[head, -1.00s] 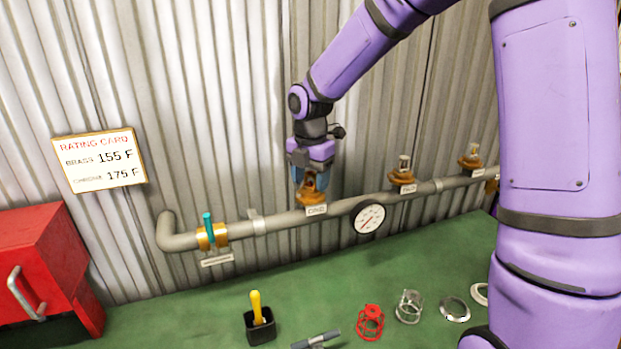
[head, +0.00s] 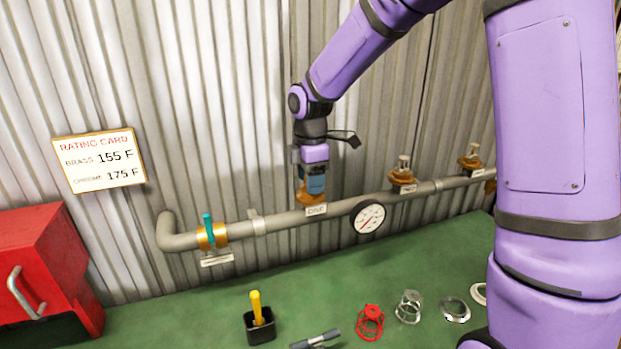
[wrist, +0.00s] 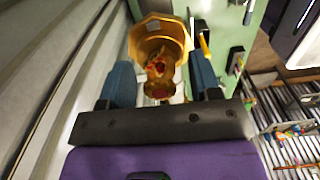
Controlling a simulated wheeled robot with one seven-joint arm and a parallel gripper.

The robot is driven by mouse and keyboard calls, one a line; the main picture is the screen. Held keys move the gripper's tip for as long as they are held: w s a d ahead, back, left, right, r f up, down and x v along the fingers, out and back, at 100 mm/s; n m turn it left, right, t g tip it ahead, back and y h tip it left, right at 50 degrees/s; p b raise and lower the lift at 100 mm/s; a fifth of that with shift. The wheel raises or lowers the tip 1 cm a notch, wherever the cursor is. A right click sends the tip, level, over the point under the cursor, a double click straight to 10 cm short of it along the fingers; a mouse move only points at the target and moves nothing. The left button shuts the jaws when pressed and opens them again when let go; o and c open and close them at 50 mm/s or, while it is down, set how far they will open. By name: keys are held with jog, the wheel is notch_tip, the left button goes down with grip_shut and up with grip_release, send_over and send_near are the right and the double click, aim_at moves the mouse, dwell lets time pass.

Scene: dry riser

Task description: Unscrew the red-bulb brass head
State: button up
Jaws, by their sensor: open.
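The red-bulb brass head (wrist: 158,70) shows in the wrist view, with a small red spot in its frame and a wide gold base (wrist: 160,32) beyond it. My gripper (wrist: 160,85) is open, with one blue finger on each side of the head. I cannot tell whether either finger touches it. In the head view, my gripper (head: 314,182) points down over the leftmost fitting (head: 311,198) on the grey pipe (head: 285,221), and the fingers hide most of the head. Two other heads (head: 403,175) (head: 471,160) stand upright farther right on the pipe.
A gauge (head: 368,217) and a teal-handled valve (head: 209,232) sit on the pipe. A red cabinet (head: 45,262) stands at left. On the green bench are a black cup with a yellow handle (head: 257,318), a red cage (head: 370,322), a clear cage (head: 409,306) and rings (head: 454,309).

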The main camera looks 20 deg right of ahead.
jog(key=m, duration=0.4)
jog(key=shift+m, duration=0.4)
jog(key=m, duration=0.4)
jog(key=shift+m, duration=0.4)
jog(key=shift+c, duration=0.2)
jog(key=c, duration=1)
jog(key=n, duration=0.4)
grip_shut()
jog(key=shift+n, duration=0.9)
